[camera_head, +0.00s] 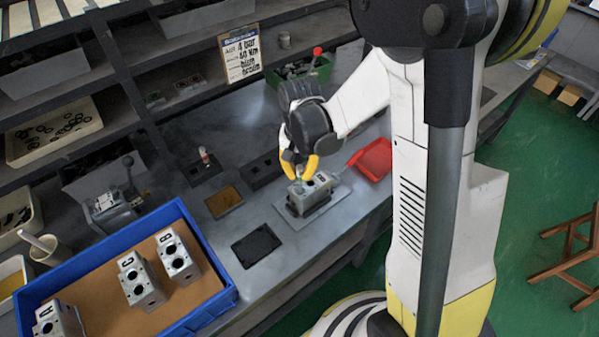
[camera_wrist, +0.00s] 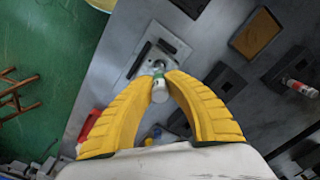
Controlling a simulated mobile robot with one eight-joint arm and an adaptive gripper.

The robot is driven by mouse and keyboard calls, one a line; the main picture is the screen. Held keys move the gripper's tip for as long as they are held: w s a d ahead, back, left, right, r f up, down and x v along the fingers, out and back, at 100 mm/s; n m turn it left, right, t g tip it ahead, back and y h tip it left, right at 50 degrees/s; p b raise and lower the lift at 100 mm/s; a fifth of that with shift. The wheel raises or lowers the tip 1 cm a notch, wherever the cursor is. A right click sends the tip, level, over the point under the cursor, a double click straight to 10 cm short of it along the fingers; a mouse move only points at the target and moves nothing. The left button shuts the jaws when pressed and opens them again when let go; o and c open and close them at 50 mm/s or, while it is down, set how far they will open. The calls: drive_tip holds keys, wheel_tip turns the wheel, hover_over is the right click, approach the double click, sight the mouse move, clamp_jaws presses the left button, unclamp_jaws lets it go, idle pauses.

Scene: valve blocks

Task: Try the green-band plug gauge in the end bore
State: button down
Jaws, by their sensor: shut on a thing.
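The grey metal valve block (camera_head: 313,191) sits on a flat plate (camera_head: 318,219) on the bench, and dark bores show in its top. It also shows in the wrist view (camera_wrist: 165,47), beyond my fingertips. My gripper (camera_head: 299,165) has its yellow fingers shut on the green-band plug gauge (camera_wrist: 159,90), whose green band shows between the fingertips (camera_wrist: 158,76). The gauge's lower end is over or at one end of the block's top. I cannot tell whether it is inside the bore.
A red-marked gauge (camera_head: 205,158) stands in a dark holder at left. A blue tray (camera_head: 225,296) with several lettered blocks is at lower left. A red tray (camera_head: 373,160) lies right of the block. A black mat (camera_head: 256,245) and brown pad (camera_head: 223,201) lie nearby.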

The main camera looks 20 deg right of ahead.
sight(300, 167)
drive_tip(key=shift+f+b, duration=1.15)
drive_tip(key=shift+f, duration=0.15)
drive_tip(key=shift+r, duration=0.1)
idle(1.1)
drive_tip(key=shift+r+p, duration=2.4)
drive_tip(key=shift+r, duration=1.2)
drive_tip(key=shift+f, duration=0.1)
